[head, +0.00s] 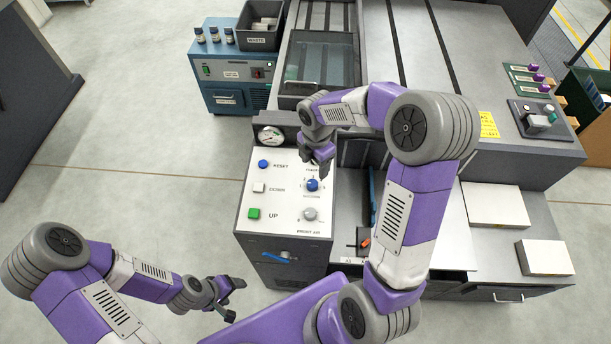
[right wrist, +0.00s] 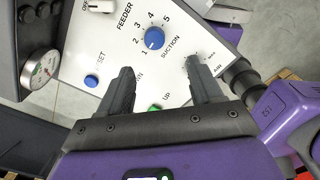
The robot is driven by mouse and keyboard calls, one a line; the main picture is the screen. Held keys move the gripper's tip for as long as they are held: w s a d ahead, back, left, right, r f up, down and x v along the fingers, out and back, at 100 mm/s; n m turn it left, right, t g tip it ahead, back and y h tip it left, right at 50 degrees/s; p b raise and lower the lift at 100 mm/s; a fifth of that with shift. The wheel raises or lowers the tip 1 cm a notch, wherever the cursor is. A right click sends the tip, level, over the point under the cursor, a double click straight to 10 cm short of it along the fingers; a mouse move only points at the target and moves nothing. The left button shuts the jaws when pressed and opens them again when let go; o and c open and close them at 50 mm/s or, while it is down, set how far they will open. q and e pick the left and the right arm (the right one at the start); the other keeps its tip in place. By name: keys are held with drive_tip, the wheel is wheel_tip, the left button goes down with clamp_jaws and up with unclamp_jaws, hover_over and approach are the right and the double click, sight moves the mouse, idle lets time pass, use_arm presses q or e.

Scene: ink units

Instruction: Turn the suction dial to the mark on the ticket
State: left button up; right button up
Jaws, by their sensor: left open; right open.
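The blue suction dial (right wrist: 154,38), with numbers 1 to 5 around it, is on the white control panel (head: 262,212). It also shows in the head view (head: 312,186). Its exact setting is too small to tell. My right gripper (right wrist: 160,82) is open and empty. Its fingertips point at the panel, apart from the dial, and the dial lies beyond the gap between them. In the head view my right gripper (head: 318,160) is just above the dial. A yellow ticket (head: 489,124) is on the grey machine at the right; its writing is unreadable. My left gripper (head: 230,298) is open and empty, low at left.
The panel also has a blue reset button (head: 263,164), a white down button (head: 259,188), a green up button (head: 254,213) and a grey knob (head: 310,214). A pressure gauge (head: 271,136) stands behind it. A blue lever (head: 280,257) is on the cabinet front. Floor at left is clear.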

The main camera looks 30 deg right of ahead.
sight(313, 183)
drive_tip(key=f+b, duration=0.1)
drive_tip(key=f, duration=0.1)
drive_tip(key=w+f+b, duration=0.1)
drive_tip(key=shift+f+b, duration=0.35)
drive_tip(key=shift+f, duration=0.05)
drive_tip(key=shift+w+f, duration=0.15)
drive_tip(key=shift+f, duration=0.35)
use_arm(q)
drive_tip(key=f, duration=0.3)
drive_tip(key=w+f+b, duration=0.1)
drive_tip(key=f, duration=0.1)
use_arm(e)
drive_tip(key=f, duration=0.6)
drive_tip(key=shift+s+f, duration=0.2)
drive_tip(key=shift+f, duration=0.05)
drive_tip(key=c, duration=1.1)
